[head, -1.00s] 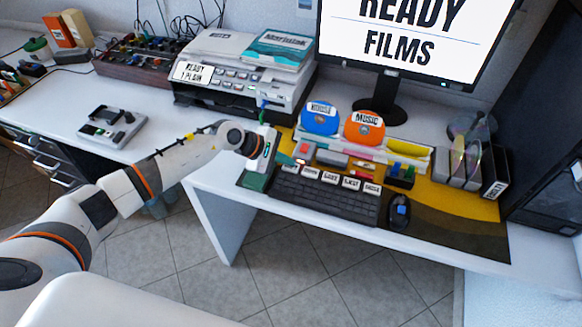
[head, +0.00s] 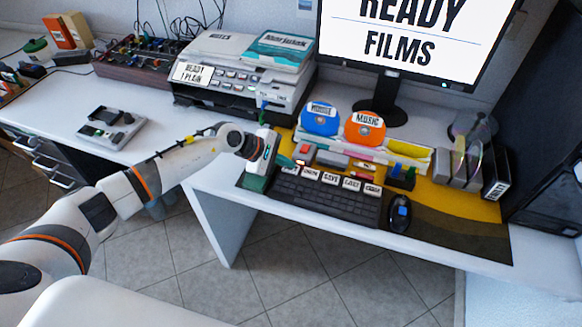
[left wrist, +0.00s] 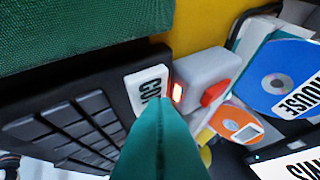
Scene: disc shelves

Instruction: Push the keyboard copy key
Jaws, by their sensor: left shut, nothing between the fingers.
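The black keyboard (head: 325,203) lies on the desk, with a row of white labelled keys along its back edge. The copy key (left wrist: 147,90) shows in the left wrist view as a white key with the letters "CO" visible; the rest of its label is hidden behind my finger. My left gripper (head: 286,162) is shut and empty, with its teal fingertips over the left end of the labelled row. In the left wrist view the fingertips (left wrist: 170,108) overlap the copy key's lower edge; I cannot tell whether they touch it. My right gripper is out of view.
A grey box with an orange-red light (left wrist: 178,92) stands right beside the copy key. A green block (head: 257,183) is at the keyboard's left end. Blue (head: 320,119) and orange (head: 365,129) discs stand behind. The mouse (head: 400,214) lies to the right.

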